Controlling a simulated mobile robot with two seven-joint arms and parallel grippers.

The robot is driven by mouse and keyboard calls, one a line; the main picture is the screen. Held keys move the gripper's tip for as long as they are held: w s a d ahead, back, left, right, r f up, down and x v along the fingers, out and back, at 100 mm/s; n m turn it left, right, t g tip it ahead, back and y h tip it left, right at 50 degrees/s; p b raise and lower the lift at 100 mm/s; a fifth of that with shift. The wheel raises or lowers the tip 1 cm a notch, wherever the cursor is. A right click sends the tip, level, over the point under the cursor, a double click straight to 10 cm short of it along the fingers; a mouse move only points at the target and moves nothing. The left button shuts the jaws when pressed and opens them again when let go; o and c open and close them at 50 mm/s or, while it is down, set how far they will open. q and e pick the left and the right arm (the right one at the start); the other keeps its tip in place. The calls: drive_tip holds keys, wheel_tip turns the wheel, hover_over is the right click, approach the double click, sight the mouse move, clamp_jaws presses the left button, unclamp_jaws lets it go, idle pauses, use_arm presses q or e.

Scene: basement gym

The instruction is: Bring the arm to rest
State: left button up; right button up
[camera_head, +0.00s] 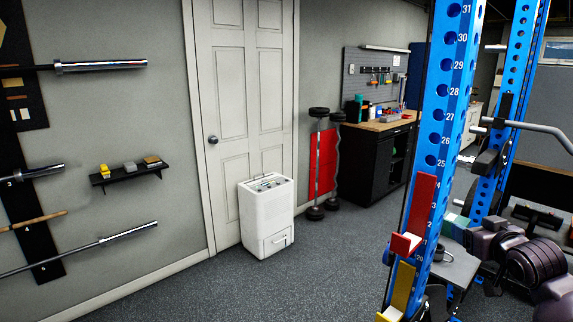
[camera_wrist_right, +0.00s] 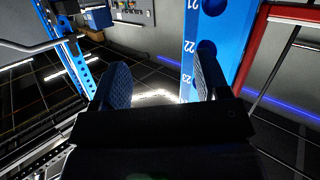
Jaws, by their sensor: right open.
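My right gripper (camera_wrist_right: 160,78) shows in the right wrist view, with its two dark padded fingers apart and nothing between them. The blue rack upright (camera_wrist_right: 208,40), with numbers and holes, stands behind the fingers in that view. I cannot tell how far the fingertips are from it. In the head view I cannot clearly make out the right gripper. My left gripper is not in view.
In the head view the blue rack upright (camera_head: 452,110) with a red hook (camera_head: 412,235) stands right of centre. A white appliance (camera_head: 266,215) stands before the door (camera_head: 248,100). Barbells hang on the left wall. Floor in the middle is clear.

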drive_tip(key=s+a+f+g, duration=0.1)
drive_tip(key=s+a+f, duration=0.1)
drive_tip(key=s+f, duration=0.35)
drive_tip(key=s+a+f, duration=0.3)
drive_tip(key=f, duration=0.6)
drive_tip(key=s+a+f+g, duration=0.1)
drive_tip(key=s+a+f, duration=0.1)
drive_tip(key=s+f, duration=0.45)
drive_tip(key=s+a+f, duration=0.4)
drive_tip(key=s+f, duration=0.2)
drive_tip(key=s, duration=0.1)
drive_tip(key=s+a+f+g, duration=0.1)
drive_tip(key=s+a+f, duration=0.4)
drive_tip(key=s, duration=0.2)
drive_tip(key=shift+s+f, duration=0.35)
drive_tip(key=shift+f, duration=0.05)
